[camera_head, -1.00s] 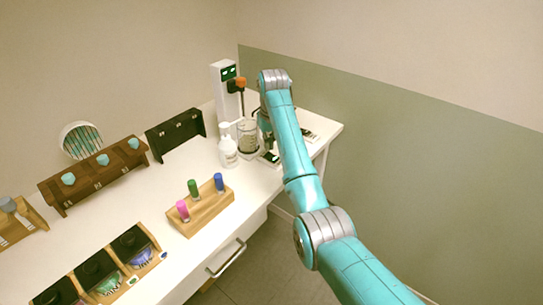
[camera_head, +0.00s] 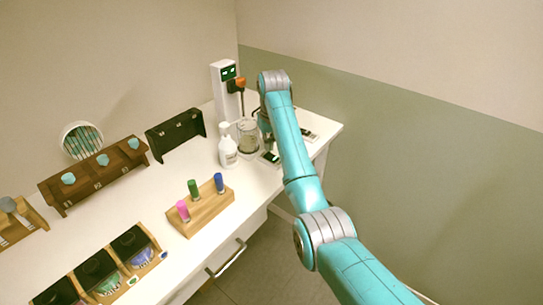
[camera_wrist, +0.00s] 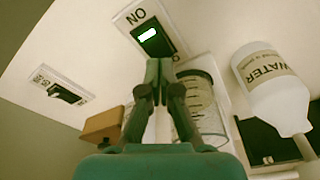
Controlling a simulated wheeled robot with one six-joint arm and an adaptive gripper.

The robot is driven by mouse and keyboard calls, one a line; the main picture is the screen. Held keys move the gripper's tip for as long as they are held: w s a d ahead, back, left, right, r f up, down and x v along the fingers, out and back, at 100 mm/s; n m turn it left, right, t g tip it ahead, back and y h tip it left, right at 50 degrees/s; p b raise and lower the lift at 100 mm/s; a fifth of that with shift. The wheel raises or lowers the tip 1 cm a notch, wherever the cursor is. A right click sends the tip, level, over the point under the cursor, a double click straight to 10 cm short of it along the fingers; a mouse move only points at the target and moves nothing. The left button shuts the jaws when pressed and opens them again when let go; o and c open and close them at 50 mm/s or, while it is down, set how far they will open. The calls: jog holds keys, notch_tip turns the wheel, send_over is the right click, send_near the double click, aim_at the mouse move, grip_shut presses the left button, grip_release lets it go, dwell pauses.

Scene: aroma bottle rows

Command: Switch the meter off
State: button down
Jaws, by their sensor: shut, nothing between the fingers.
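The meter, a white upright post (camera_head: 222,92) with green-lit displays and an orange-topped probe, stands at the back right of the table. A switch plate (camera_head: 270,157) lies on the table in front of it, partly hidden by my arm. In the wrist view, this switch (camera_wrist: 152,40) shows a green light beside the word ON. A second dark switch (camera_wrist: 66,93) on a white plate is to the left, with no light visible. My gripper (camera_wrist: 160,66) is shut and empty, its tips close to the lit switch's lower end; contact cannot be told.
A glass beaker (camera_head: 248,136) and a white WATER bottle (camera_head: 228,150) stand close left of my gripper. A wooden block (camera_head: 202,208) with coloured vials is nearer the front. The table's right edge is close by.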

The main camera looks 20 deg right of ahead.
aim_at(269, 155)
jog(key=shift+f, duration=1.3)
dwell(0.6)
jog(key=shift+r, duration=3.55)
